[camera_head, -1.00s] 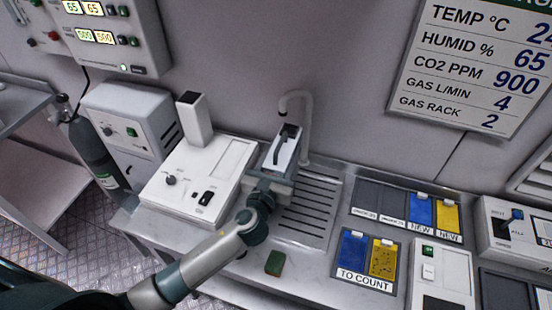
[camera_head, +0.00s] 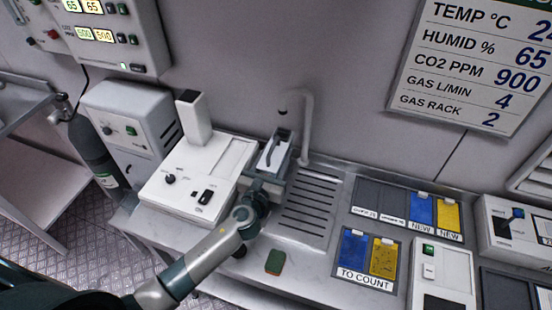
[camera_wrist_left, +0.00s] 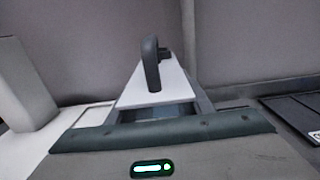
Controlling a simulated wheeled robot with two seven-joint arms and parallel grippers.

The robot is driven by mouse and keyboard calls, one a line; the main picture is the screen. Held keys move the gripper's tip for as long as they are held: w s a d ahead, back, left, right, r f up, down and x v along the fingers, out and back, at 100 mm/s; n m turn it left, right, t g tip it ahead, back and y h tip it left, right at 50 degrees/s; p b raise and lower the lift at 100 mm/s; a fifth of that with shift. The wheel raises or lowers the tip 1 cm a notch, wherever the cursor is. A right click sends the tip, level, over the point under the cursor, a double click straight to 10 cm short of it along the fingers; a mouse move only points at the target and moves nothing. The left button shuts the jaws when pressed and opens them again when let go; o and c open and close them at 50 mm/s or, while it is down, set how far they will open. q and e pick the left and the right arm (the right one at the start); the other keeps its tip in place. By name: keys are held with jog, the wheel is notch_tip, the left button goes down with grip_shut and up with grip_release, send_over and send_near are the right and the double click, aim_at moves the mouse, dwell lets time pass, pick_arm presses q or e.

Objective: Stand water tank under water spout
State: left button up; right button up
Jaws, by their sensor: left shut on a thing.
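The water tank (camera_head: 271,152) is a grey box with a white top and a dark handle. It is at the back left of the ribbed drain board (camera_head: 306,208). In the left wrist view the tank (camera_wrist_left: 157,88) is straight ahead of the gripper body. The water spout (camera_head: 307,118) is a grey hooked pipe just behind and right of the tank; its tip is near the tank's top. My left gripper (camera_head: 266,183) is shut on the tank's near side; its fingers are mostly hidden. My right gripper is not in view.
A white device (camera_head: 200,177) with a raised block stands close to the left of the tank. A green sponge (camera_head: 274,262) lies on the counter in front. Blue and yellow card trays (camera_head: 368,258) are to the right.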

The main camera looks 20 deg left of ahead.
pick_arm(q)
jog(key=shift+s+f, duration=0.1)
jog(key=shift+f, duration=0.4)
jog(key=shift+c, duration=0.6)
jog(key=o, duration=1.4)
jog(key=shift+f, duration=0.15)
jog(key=shift+o, duration=0.4)
jog(key=s+b, duration=0.2)
jog(key=s, duration=0.9)
jog(key=shift+s+a+r, duration=0.2)
jog(key=shift+s, duration=0.2)
